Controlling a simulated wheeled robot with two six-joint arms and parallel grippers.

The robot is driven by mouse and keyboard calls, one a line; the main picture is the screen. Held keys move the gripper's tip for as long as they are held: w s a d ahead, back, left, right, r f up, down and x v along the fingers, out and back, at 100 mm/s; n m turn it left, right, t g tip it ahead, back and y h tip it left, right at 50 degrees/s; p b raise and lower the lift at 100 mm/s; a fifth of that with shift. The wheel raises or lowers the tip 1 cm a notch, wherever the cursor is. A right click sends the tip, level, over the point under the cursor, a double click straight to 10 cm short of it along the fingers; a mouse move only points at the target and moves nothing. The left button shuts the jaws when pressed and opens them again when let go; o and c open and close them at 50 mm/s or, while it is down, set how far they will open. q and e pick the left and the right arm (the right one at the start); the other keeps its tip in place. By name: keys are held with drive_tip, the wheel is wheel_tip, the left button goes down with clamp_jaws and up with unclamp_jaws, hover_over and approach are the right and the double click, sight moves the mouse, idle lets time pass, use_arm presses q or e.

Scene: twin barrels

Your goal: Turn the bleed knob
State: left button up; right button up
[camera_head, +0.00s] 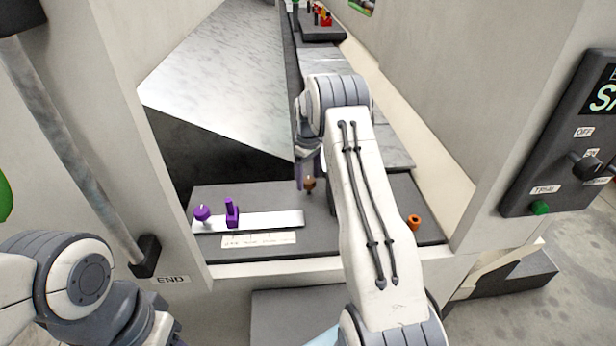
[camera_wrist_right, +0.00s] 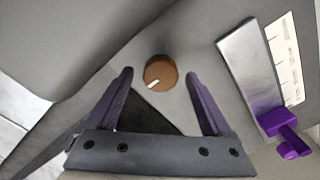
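A brown round knob (camera_head: 309,183) stands on the dark panel beside my right arm; I take it to be the bleed knob, but I can read no label on it. In the right wrist view the knob (camera_wrist_right: 161,73) shows a pale pointer mark towards its lower left. My right gripper (camera_head: 304,174) is over the panel at the knob. In the wrist view its two purple fingers are spread apart, with the knob showing between the fingertips and nothing gripped. I cannot tell how far above the knob they are. My left arm is at the lower left, its gripper out of view.
A purple ball-topped knob (camera_head: 202,213) and a purple lever (camera_head: 232,214) stand at a metal strip (camera_head: 270,221) on the left. An orange knob (camera_head: 413,222) is right of my arm. A switch box (camera_head: 560,150) hangs far right. Walls flank the recess.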

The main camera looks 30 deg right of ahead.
sight(308, 180)
wheel_tip(308, 180, up, 10)
drive_tip(key=b, duration=0.2)
drive_tip(key=shift+r, duration=0.25)
idle(0.4)
